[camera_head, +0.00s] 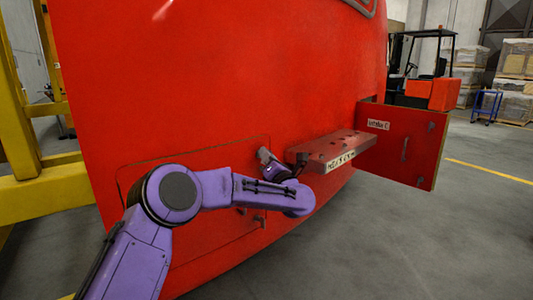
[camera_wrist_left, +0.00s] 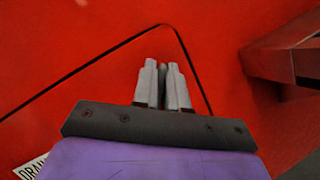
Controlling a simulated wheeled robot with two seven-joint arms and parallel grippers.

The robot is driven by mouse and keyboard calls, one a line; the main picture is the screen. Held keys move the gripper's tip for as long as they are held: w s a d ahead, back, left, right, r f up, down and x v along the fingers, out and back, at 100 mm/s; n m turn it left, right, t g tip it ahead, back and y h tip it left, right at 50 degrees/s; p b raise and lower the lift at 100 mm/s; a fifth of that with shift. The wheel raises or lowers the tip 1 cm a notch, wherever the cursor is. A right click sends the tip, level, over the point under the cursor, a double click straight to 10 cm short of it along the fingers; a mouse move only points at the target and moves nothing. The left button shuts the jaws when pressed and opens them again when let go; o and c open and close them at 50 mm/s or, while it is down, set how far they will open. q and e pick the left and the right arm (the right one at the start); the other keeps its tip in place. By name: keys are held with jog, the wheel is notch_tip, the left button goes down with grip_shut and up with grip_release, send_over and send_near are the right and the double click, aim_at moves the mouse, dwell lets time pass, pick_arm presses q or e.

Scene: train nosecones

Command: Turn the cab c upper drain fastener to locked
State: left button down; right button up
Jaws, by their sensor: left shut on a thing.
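The drain panel (camera_head: 200,230) is a red hatch outlined by a dark seam on the red nosecone. My left gripper (camera_head: 264,156) is at the panel's upper right corner. The wrist view shows its two grey fingers (camera_wrist_left: 163,66) close together, shut on a small grey piece between them, which appears to be the upper drain fastener (camera_wrist_left: 162,84). The fingers hide most of it, so I cannot tell which way it is turned. A lower fastener (camera_head: 259,220) shows near the panel's lower right. My right gripper is not in view.
A red ledge (camera_head: 333,146) with holes juts out just right of the gripper; it also shows in the wrist view (camera_wrist_left: 280,50). An open red door (camera_head: 405,150) stands beyond it. A yellow frame (camera_head: 22,140) is at the left.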

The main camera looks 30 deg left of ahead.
pick_arm(q)
jog(key=m, duration=0.1)
jog(key=m+h+p, duration=0.1)
jog(key=shift+r+m+t, duration=0.2)
jog(key=shift+m+t, duration=0.1)
jog(key=m+h+p, duration=0.1)
jog(key=m+p, duration=0.2)
jog(key=m+h+p, duration=0.1)
jog(key=m+p, duration=0.2)
jog(key=shift+m+h+p, duration=0.3)
jog(key=shift+m+h, duration=0.1)
jog(key=shift+w+f+m+h+p, duration=0.1)
jog(key=shift+f+m+h+p, duration=0.15)
jog(key=shift+m+p, duration=0.4)
jog(key=shift+f+m+h+p, duration=0.1)
jog(key=shift+m+h+p, duration=0.15)
jog(key=shift+m+p, duration=0.4)
jog(key=c, duration=1.3)
grip_release()
jog(key=shift+f, duration=0.1)
jog(key=shift+o, duration=0.2)
